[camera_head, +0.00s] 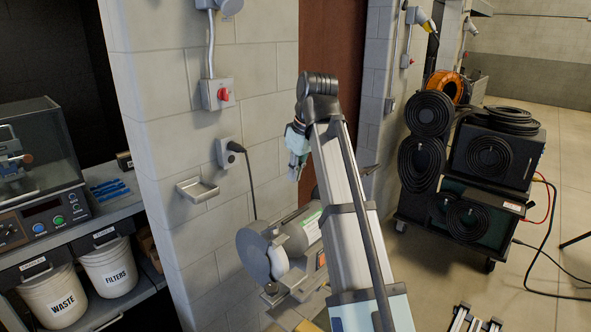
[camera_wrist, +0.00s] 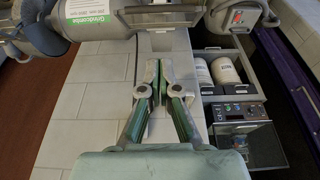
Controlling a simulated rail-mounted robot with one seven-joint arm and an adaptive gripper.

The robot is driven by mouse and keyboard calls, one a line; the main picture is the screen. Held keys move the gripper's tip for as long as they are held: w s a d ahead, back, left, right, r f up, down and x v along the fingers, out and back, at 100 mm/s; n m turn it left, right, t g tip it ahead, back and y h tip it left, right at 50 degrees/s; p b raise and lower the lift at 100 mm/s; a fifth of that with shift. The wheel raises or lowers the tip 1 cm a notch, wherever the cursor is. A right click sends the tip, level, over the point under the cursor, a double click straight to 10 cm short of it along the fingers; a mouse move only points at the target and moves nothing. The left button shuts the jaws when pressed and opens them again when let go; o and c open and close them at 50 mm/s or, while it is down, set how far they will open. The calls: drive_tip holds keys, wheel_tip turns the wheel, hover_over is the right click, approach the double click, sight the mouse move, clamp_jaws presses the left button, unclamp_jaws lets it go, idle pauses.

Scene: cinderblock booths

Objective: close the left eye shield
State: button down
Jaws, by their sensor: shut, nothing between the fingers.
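The bench grinder (camera_head: 290,240) stands low by the block wall, its rounded left wheel guard (camera_head: 251,252) facing me and its motor partly hidden behind my arm. I cannot make out the left eye shield clearly. In the wrist view the labelled grinder motor (camera_wrist: 95,18) is at the top left, and a rounded wheel housing (camera_wrist: 240,20) is at the top right. My gripper (camera_head: 296,165) is above the grinder, apart from it, and points down. In the wrist view my gripper (camera_wrist: 152,75) has its fingers together and holds nothing.
A wall socket (camera_head: 228,151) with a black cord, a red switch (camera_head: 221,94) and a small metal holder (camera_head: 197,190) are on the wall. A shelf with a waste bin (camera_head: 52,296) and filters bin (camera_head: 109,268) is at left. A cable cart (camera_head: 470,190) stands at right.

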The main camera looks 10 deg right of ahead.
drive_tip(key=p, duration=0.2)
hover_over(294, 215)
drive_tip(key=w, duration=0.2)
drive_tip(key=x, duration=0.2)
drive_tip(key=s+x, duration=0.1)
drive_tip(key=x, duration=0.2)
drive_tip(key=shift+f, duration=0.3)
drive_tip(key=shift+s+d+f+p, duration=0.2)
drive_tip(key=shift+s+f+p, duration=0.1)
drive_tip(key=shift+f, duration=0.2)
drive_tip(key=shift+s+d+f+p, duration=0.15)
drive_tip(key=shift+s+d+f, duration=0.15)
drive_tip(key=shift+f, duration=0.25)
drive_tip(key=shift+s+d+f, duration=0.15)
drive_tip(key=shift+f, duration=0.55)
